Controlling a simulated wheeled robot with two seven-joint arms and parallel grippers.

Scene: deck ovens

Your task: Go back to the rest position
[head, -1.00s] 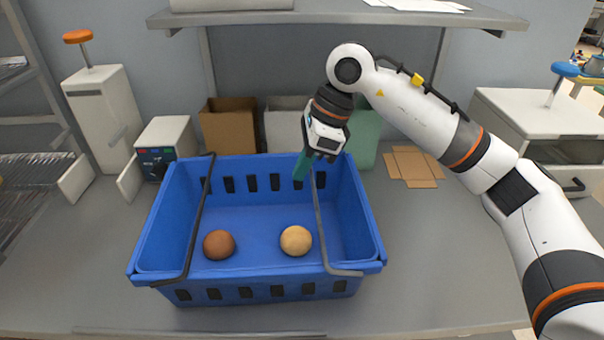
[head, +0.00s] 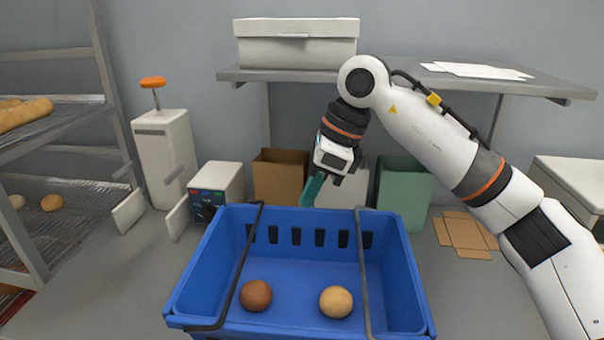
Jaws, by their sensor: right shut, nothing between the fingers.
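My right gripper (head: 313,190) is above the back of the blue basket (head: 200,270), pointing down with its teal fingers shut and empty. In the basket lie a brown bun (head: 256,295) on the left and a paler bun (head: 336,301) on the right, both well apart from the gripper. My right arm reaches in from the right side of the view. My left gripper is not in view.
Behind the basket stand a cardboard box (head: 278,178), a white box and a green box (head: 404,195). A shelf (head: 420,82) holds a white lidded box (head: 296,45). Flat cardboard (head: 464,234) lies right. A bread rack (head: 60,110) stands left.

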